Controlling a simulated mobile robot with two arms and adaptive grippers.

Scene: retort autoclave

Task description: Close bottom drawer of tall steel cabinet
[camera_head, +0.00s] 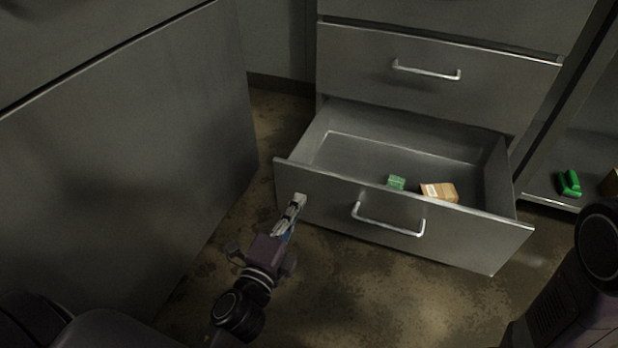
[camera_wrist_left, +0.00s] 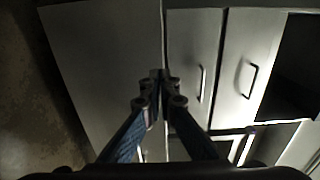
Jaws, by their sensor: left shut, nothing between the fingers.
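The tall steel cabinet (camera_head: 430,102) stands at the upper right in the head view. Its bottom drawer (camera_head: 325,203) is pulled well out, with a silver bar handle (camera_head: 388,226) on its front. My left gripper (camera_head: 299,200) is shut and empty, with its fingertips at the left part of the drawer front, left of the handle. Whether they touch the front I cannot tell. The left wrist view shows the shut fingers (camera_wrist_left: 157,76) in front of dim grey cabinet fronts with bar handles. My right gripper is not in view; a part of my right arm shows at the lower right.
Inside the drawer lie a small green item (camera_head: 396,182) and a brown box (camera_head: 440,191). The drawer above (camera_head: 440,80) is shut. A large grey cabinet (camera_head: 120,150) flanks the left. A low shelf (camera_head: 545,190) with a green object (camera_head: 569,184) stands at right.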

